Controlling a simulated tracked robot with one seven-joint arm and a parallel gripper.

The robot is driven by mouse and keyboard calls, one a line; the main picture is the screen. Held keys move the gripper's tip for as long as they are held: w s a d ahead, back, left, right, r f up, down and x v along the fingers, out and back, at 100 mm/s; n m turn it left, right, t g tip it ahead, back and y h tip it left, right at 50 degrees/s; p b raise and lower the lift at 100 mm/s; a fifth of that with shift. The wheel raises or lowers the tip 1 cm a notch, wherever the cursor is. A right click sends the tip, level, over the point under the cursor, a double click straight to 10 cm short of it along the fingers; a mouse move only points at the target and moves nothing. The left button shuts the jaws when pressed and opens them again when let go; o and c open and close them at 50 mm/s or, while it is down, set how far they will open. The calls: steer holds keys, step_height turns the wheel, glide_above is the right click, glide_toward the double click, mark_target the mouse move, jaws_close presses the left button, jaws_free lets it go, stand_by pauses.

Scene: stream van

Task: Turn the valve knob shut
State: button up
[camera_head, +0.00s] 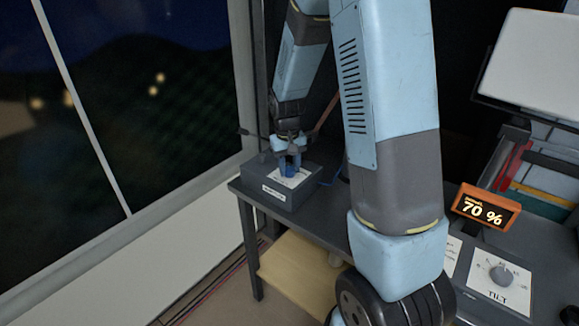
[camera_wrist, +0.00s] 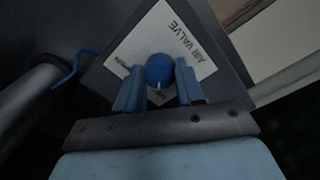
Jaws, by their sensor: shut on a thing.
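The valve knob is blue and round with a white pointer line, and it shows in the wrist view (camera_wrist: 159,70). It sits on a white plate (camera_wrist: 203,66) marked "AIR VALVE", on top of a grey box. In the wrist view the pointer line is toward the gripper side of the knob. My gripper (camera_wrist: 158,88) has its two blue fingers on either side of the knob, shut on it. In the head view my gripper (camera_head: 289,160) reaches down onto the grey valve box (camera_head: 292,194), and the fingers largely hide the knob.
The box stands on a dark table (camera_head: 325,215) beside a window (camera_head: 120,110). On the right are an orange display (camera_head: 485,208) reading "70 %" and a dial panel (camera_head: 500,280) marked "TILT". A blue hose (camera_wrist: 75,68) runs left of the box.

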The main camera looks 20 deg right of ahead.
mark_target(287, 168)
steer(key=o, duration=1)
steer(key=shift+o, duration=0.2)
steer(key=shift+r, duration=0.1)
step_height(287, 168, up, 14)
steer(key=shift+a+f, duration=0.25)
steer(key=shift+w, duration=0.1)
steer(key=s+r+t, duration=0.2)
steer(key=s+r, duration=0.4)
steer(key=s, duration=0.6)
steer(key=s+d+r+t, duration=0.1)
steer(key=s+r+t, duration=0.2)
steer(key=s, duration=1)
step_height(287, 168, up, 3)
steer(key=shift+s+f+t, duration=0.1)
steer(key=shift+s+t, duration=0.1)
steer(key=shift+t, duration=0.1)
